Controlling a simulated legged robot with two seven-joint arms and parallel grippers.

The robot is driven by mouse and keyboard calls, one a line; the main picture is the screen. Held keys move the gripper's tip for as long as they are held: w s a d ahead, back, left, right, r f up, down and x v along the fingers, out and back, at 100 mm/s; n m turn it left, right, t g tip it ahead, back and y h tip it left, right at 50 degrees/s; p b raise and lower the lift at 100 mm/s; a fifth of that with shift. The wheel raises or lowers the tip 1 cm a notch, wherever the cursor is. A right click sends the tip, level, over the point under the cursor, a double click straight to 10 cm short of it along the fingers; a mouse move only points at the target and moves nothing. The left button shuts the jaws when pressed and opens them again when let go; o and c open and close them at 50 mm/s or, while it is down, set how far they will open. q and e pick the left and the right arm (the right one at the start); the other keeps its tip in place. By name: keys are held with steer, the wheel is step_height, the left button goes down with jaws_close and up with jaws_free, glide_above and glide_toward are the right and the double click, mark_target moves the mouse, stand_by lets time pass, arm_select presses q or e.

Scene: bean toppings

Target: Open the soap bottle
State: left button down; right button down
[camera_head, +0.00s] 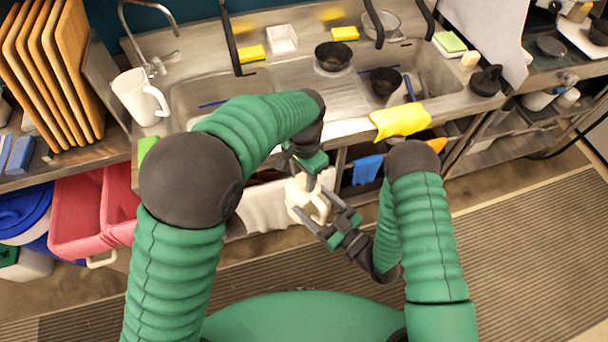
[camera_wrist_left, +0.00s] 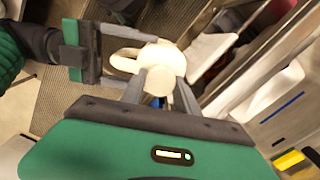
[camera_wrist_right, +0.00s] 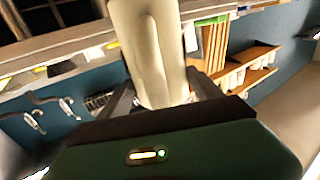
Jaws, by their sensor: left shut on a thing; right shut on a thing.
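The soap bottle (camera_head: 298,200) is cream-white, with a loop handle, and is held in the air in front of the counter between my two grippers. In the left wrist view, the bottle (camera_wrist_left: 163,57) shows its round cap (camera_wrist_left: 157,81) end-on, between my left gripper's fingers (camera_wrist_left: 159,88). My left gripper (camera_head: 303,172) is shut on this cap end. My right gripper (camera_head: 328,216) is shut on the bottle's body from the lower right. In the right wrist view, the pale body (camera_wrist_right: 150,50) stands between its fingers. I cannot tell whether the cap is loose.
A steel sink counter (camera_head: 350,128) runs behind the grippers. A white mug (camera_head: 138,97), dark bowls (camera_head: 333,56), and a yellow cloth (camera_head: 400,120) are on it. Red bins (camera_head: 80,215) stand at left below the counter. The striped floor mat (camera_head: 520,235) at right is clear.

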arm_select(q)
steer(key=n, duration=0.2)
steer(key=shift+n, duration=0.3)
steer(key=c, duration=0.9)
jaws_free()
